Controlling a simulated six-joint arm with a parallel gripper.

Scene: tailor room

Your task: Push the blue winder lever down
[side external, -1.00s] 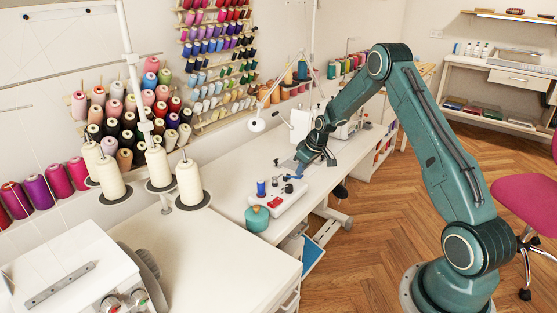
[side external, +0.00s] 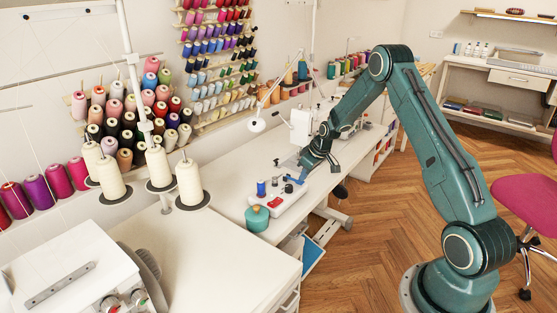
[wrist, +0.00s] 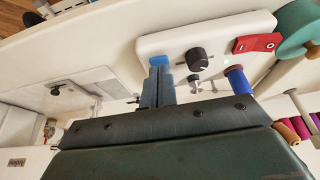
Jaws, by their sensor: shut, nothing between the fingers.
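The winder is a flat white box (side external: 288,203) on the white table in the side view, and it also shows in the wrist view (wrist: 220,45). Its blue lever (wrist: 158,60) shows at the box's left edge in the wrist view, right at the tips of my gripper (wrist: 160,72). The fingers partly cover the lever; I cannot tell whether they touch it. My gripper is shut and empty. In the side view my gripper (side external: 302,177) points down at the far end of the winder.
The winder carries a black knob (wrist: 197,60), a red switch (wrist: 257,43) and a blue thread spool (wrist: 238,82). A teal spool (side external: 257,217) stands at its near end. A white sewing machine (side external: 301,127) stands behind my gripper. The table front (side external: 190,250) is largely clear.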

